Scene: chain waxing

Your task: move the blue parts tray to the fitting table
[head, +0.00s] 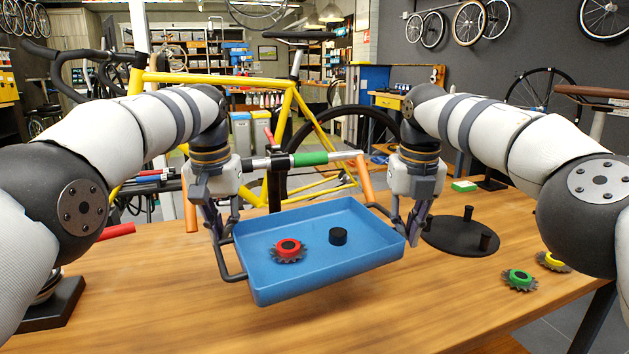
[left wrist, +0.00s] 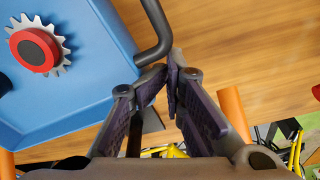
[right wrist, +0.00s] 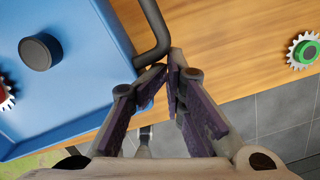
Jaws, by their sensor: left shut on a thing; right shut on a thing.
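The blue parts tray (head: 300,285) is in front of me in the head view, over a wooden table top (head: 180,290). It holds a red-hubbed sprocket (head: 288,251) and a black round piece (head: 338,236). My left gripper (head: 222,238) is shut on the tray's dark left handle; the handle also shows in the left wrist view (left wrist: 155,30). My right gripper (head: 414,238) is shut on the right handle, which shows in the right wrist view (right wrist: 155,30). The tray looks raised and slightly tilted; its exact height is unclear.
A black round base with pegs (head: 462,238) stands right of the tray. A green-hubbed sprocket (head: 519,281) and a yellow-hubbed one (head: 553,262) lie near the right edge. A yellow bicycle (head: 210,78) stands behind. Bare wood lies in front of the tray.

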